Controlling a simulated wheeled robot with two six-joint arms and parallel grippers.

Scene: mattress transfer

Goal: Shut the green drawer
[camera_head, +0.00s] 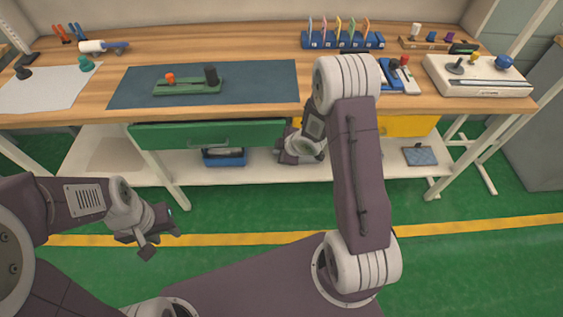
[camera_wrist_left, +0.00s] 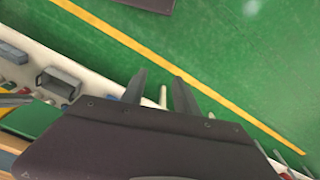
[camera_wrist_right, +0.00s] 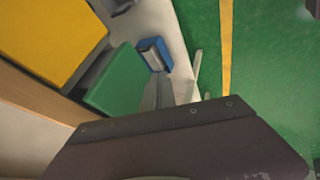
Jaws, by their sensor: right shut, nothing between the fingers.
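The green drawer (camera_head: 208,134) sits under the workbench top, left of the middle, its front and handle facing me. I cannot tell clearly how far it stands out. My right gripper (camera_head: 296,155) is at the right end of the green front, partly behind my own arm. In the right wrist view its fingers (camera_wrist_right: 158,92) are together and empty, close beside the green drawer's front (camera_wrist_right: 116,82). Whether they touch it I cannot tell. My left gripper (camera_head: 158,242) is open and empty, low in front of the bench. Its fingers (camera_wrist_left: 160,90) are apart in the left wrist view.
A yellow drawer (camera_head: 408,126) is to the right under the same bench (camera_head: 70,84). A blue bin (camera_head: 223,157) stands on the lower shelf below the green drawer. Tools and fixtures lie on top. The green floor before the bench is clear.

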